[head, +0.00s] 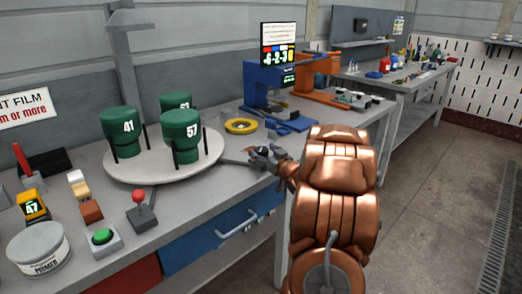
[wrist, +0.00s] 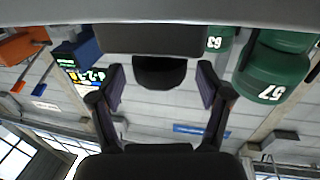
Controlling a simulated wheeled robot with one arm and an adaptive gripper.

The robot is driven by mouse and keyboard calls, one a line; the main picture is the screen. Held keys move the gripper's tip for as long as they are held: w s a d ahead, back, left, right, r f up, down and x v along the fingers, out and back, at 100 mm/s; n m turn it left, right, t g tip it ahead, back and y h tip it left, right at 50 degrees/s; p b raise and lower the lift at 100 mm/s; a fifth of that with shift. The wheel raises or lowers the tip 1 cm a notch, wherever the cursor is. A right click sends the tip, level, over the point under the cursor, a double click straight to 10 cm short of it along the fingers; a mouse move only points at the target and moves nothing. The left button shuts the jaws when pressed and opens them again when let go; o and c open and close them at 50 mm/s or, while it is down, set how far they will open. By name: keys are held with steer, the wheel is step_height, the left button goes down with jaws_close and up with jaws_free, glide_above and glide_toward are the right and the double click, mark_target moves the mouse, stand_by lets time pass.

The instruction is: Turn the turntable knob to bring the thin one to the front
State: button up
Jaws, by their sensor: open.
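A round pale turntable (head: 160,172) stands on the workbench with three green cylinders on it. Cylinder 41 (head: 122,125) is at the left, cylinder 57 (head: 180,132) at the front right, and a third (head: 176,101) is partly hidden behind. They look similar in width; I cannot tell which is thinnest. My gripper (head: 268,160) is right of the turntable, near the bench edge. The wrist view is upside down: my open fingers stand on either side of a black rounded knob (wrist: 160,72), with gaps at both sides. Cylinder 57 shows there too (wrist: 272,75).
A yellow tape ring (head: 241,126) lies behind my gripper, and a blue machine (head: 268,85) with a screen stands further back. A red-ball joystick (head: 140,205), a green button (head: 102,238) and a primer tin (head: 38,248) are at the front left. Floor at right is clear.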

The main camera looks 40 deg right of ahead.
steer(key=shift+w+d, duration=0.15)
steer(key=shift+w, duration=0.55)
steer(key=shift+c, duration=0.4)
steer(key=c, duration=1.1)
steer(key=shift+f+h+b, duration=0.15)
steer(key=shift+h+b, duration=0.15)
steer(key=shift+b, duration=0.25)
steer(key=shift+r+m, duration=0.2)
steer(key=shift+m, duration=0.1)
steer(key=o, duration=1.2)
